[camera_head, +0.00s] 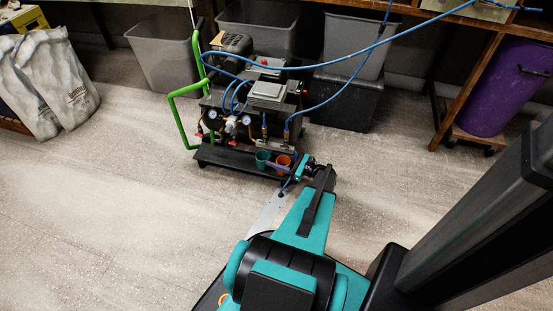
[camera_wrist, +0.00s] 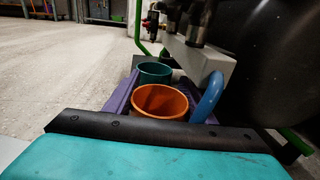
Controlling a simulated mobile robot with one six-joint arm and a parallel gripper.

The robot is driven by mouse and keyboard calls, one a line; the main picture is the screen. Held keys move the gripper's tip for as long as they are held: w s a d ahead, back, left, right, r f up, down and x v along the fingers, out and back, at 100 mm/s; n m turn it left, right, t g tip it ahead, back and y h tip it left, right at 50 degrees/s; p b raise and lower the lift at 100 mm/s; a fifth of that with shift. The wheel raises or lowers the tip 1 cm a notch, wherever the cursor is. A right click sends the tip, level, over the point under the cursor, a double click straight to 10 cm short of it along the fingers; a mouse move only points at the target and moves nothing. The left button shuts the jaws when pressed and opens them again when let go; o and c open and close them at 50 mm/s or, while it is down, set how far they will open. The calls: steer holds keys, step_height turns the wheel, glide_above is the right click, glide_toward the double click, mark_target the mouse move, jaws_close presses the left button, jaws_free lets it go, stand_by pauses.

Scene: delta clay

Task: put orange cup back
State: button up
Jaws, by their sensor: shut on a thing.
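An orange cup (camera_head: 283,160) is at the front edge of the black cart. In the wrist view the orange cup (camera_wrist: 160,101) stands upright, open end up, between the purple fingers of my gripper (camera_wrist: 164,88). My gripper is shut on it. A teal cup (camera_wrist: 154,73) stands just beyond it. In the head view the teal cup (camera_head: 262,159) is left of the orange cup. The bottom of the orange cup is hidden, so I cannot tell whether it touches the cart's shelf.
The cart (camera_head: 240,157) carries gauges, blue hoses and a green handle (camera_head: 183,120). A metal block (camera_wrist: 197,60) and a blue hose (camera_wrist: 208,97) are close right of the orange cup. Grey bins (camera_head: 260,28) stand behind.

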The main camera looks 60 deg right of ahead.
steer(key=o, duration=1.1)
steer(key=shift+o, duration=0.2)
steer(key=s+d+p, duration=0.1)
steer(key=s+p, duration=0.2)
steer(key=s, duration=0.9)
steer(key=shift+d+r, duration=0.4)
